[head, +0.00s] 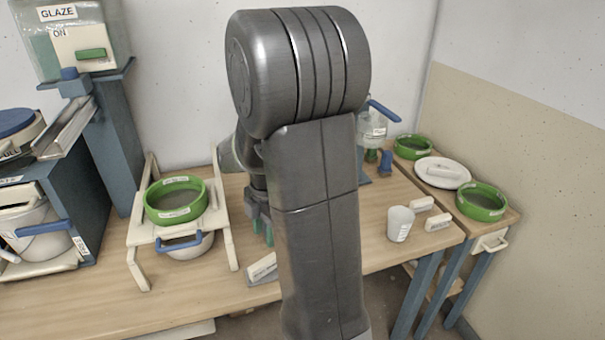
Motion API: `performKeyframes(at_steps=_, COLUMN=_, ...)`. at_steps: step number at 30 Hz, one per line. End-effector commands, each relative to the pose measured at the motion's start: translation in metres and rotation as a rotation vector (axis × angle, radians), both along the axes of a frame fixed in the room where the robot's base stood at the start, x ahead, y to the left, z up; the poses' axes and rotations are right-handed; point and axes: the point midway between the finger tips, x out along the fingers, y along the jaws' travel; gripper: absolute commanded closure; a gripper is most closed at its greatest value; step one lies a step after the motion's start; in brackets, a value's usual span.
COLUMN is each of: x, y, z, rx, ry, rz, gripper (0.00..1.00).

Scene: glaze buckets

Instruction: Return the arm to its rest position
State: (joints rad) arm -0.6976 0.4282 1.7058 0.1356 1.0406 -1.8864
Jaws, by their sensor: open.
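My dark grey arm (318,190) stands upright in the middle of the head view and covers much of the table behind it. My gripper (266,232) shows only in part, just left of the upright arm link, pointing down over the wooden table (115,303). A green-tipped finger shows; the rest is hidden behind the link. The gripper is open. I see nothing held in its visible part. It is right of the cream stand (142,265), apart from it in the picture.
A labelled block (262,268) lies near my gripper. A glaze tank (110,40) stands left.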

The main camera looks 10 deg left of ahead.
Motion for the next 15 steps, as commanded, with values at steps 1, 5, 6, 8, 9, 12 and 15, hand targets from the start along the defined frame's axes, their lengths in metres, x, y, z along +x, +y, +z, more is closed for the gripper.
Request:
performKeyframes(at_steps=1, x=-0.001, y=0.0, z=-0.007, rx=-0.002, ry=0.003, rz=0.0, gripper=0.59)
performKeyframes(at_steps=5, x=-0.003, y=0.002, z=-0.028, rx=-0.004, ry=0.005, rz=0.001, gripper=0.59)
performKeyframes(at_steps=6, x=-0.004, y=0.002, z=-0.036, rx=-0.004, ry=0.005, rz=0.001, gripper=0.59)
performKeyframes(at_steps=8, x=-0.006, y=0.003, z=-0.048, rx=-0.004, ry=0.006, rz=0.001, gripper=0.59)
performKeyframes(at_steps=9, x=-0.006, y=0.003, z=-0.056, rx=-0.004, ry=0.004, rz=0.001, gripper=0.59)
performKeyframes(at_steps=12, x=-0.008, y=0.004, z=-0.074, rx=-0.004, ry=0.004, rz=0.001, gripper=0.59)
performKeyframes(at_steps=15, x=-0.01, y=0.006, z=-0.092, rx=-0.003, ry=0.004, rz=0.001, gripper=0.59)
